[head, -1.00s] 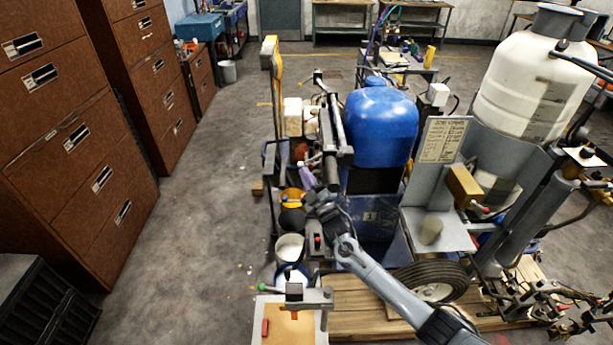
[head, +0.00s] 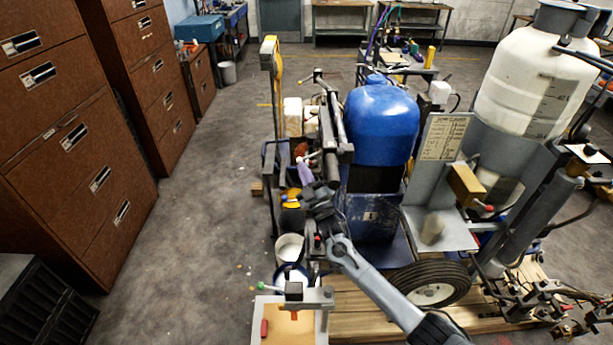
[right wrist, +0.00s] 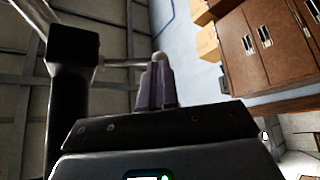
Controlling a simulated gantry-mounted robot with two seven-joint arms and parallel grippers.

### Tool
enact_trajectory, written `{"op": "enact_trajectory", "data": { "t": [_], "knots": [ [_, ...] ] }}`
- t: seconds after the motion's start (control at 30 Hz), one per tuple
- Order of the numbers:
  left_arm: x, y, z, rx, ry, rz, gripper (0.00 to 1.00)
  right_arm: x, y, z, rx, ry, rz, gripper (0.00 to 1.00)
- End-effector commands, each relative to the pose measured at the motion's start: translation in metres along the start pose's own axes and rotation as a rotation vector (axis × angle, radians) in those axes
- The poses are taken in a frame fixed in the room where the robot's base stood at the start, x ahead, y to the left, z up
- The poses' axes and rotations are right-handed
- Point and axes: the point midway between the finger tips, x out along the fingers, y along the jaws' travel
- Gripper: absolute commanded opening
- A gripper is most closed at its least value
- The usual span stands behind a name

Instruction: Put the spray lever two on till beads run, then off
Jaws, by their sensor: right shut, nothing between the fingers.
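My right gripper (head: 305,172) is in the middle of the head view, its arm coming from the lower right. Its purple-grey fingers (right wrist: 157,80) are shut together and empty in the right wrist view. A pale lever rod (right wrist: 122,63) sticks out of a black block (right wrist: 75,50) and reaches close to the fingertips; I cannot tell whether they touch. In the head view the rod (head: 314,154) shows just above the fingers, beside the striper's handlebar assembly. I cannot read which lever is number two. No running beads can be made out. My left gripper is not in view.
A blue tank (head: 381,125) and a white tank (head: 525,80) stand on the striper. A green-knobbed lever (head: 266,287) sits above a pale board at the front. Buckets (head: 289,247) stand below my gripper. Brown cabinets (head: 70,150) line the left; the floor between is clear.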

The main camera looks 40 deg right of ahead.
Motion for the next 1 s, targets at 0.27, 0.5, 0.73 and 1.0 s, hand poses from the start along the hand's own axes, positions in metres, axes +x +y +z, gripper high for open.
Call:
{"op": "enact_trajectory", "data": {
  "t": [0.27,0.5,0.73,1.0],
  "knots": [
    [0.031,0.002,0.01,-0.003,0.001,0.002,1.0,0.006,-0.003,-0.009,0.17,0.002,0.12,0.0],
    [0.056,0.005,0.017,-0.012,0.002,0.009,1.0,0.015,0.002,-0.021,0.357,0.002,0.252,0.0],
    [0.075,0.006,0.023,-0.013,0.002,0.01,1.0,0.022,0.011,-0.032,0.526,0.001,0.372,0.0],
    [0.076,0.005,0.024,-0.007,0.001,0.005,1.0,0.025,0.017,-0.036,0.576,0.0,0.409,0.0]
  ]
}}
